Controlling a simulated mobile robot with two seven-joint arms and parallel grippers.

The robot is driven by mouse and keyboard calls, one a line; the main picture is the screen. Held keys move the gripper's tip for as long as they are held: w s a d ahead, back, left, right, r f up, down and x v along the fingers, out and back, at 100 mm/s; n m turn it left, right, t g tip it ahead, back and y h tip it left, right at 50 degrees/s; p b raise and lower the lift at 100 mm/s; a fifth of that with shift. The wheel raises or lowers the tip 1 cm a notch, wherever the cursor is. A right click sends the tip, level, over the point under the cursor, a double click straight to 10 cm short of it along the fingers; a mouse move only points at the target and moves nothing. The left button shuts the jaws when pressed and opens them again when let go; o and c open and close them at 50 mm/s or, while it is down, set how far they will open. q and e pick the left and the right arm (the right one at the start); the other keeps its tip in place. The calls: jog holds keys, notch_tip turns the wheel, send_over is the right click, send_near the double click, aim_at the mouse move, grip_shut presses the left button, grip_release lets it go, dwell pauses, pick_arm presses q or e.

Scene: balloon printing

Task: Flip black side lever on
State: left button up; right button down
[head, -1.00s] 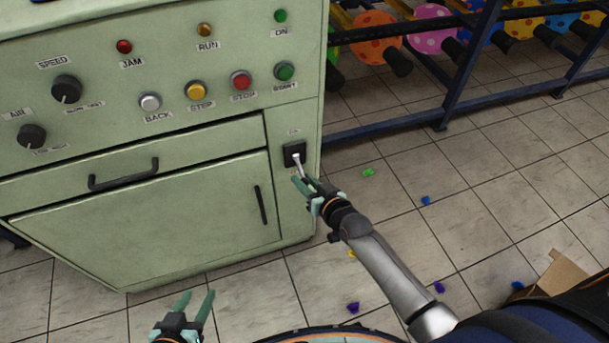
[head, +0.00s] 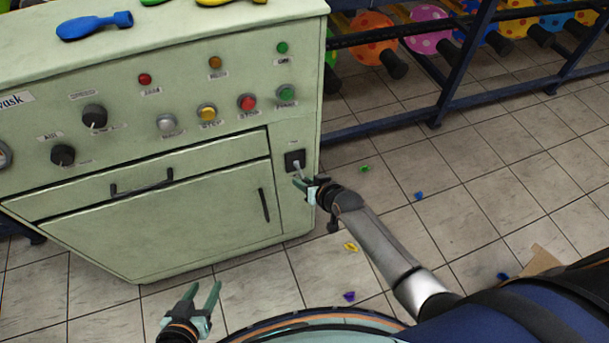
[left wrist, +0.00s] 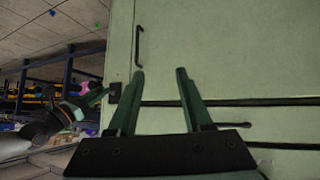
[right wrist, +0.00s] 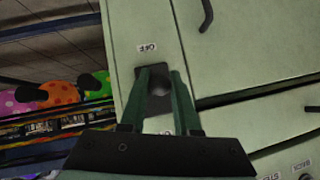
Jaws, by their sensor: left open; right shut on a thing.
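The black side lever switch (head: 295,160) is on the right part of the green machine's front, its pale stick pointing downward in the head view. My right gripper (head: 301,181) is at the stick, jaws shut on it. In the right wrist view the dark switch plate (right wrist: 102,84) lies behind my right gripper (right wrist: 159,72), with a dark round lever end between the fingers. A label reading OFF (right wrist: 147,48) sits beside the plate; another label is mostly hidden by the gripper. My left gripper (head: 204,287) is open and empty, low in front of the machine.
The green machine (head: 150,235) has a drawer, a door with a black handle (head: 263,205), knobs and coloured buttons. Balloons lie on its top. A dark blue rack (head: 460,60) of balloons stands at the back right. Small coloured scraps lie on the tiled floor.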

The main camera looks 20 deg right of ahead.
aim_at(303, 177)
jog(key=r+g+p, duration=0.1)
jog(key=p, duration=0.1)
jog(key=r+g+p, duration=0.1)
jog(key=g+p, duration=0.1)
jog(key=p, duration=0.1)
jog(key=shift+w+r, duration=0.3)
jog(key=shift+r, duration=0.05)
pick_arm(q)
notch_tip(303, 177, up, 6)
jog(key=s+a+p, duration=0.1)
jog(key=a, duration=0.1)
jog(key=shift+s+a+y+p, duration=0.25)
jog(key=shift+y+p, duration=0.05)
jog(key=shift+p, duration=0.1)
pick_arm(e)
jog(key=shift+w+r+m+g+h, duration=0.15)
jog(key=shift+w+r+g, duration=0.1)
jog(key=shift+g, duration=0.55)
jog(key=shift+w+r+m+g+h, duration=0.15)
jog(key=shift+r+g, duration=0.1)
jog(key=shift+g, duration=0.55)
jog(key=c, duration=0.6)
grip_release()
jog(key=shift+c, duration=0.2)
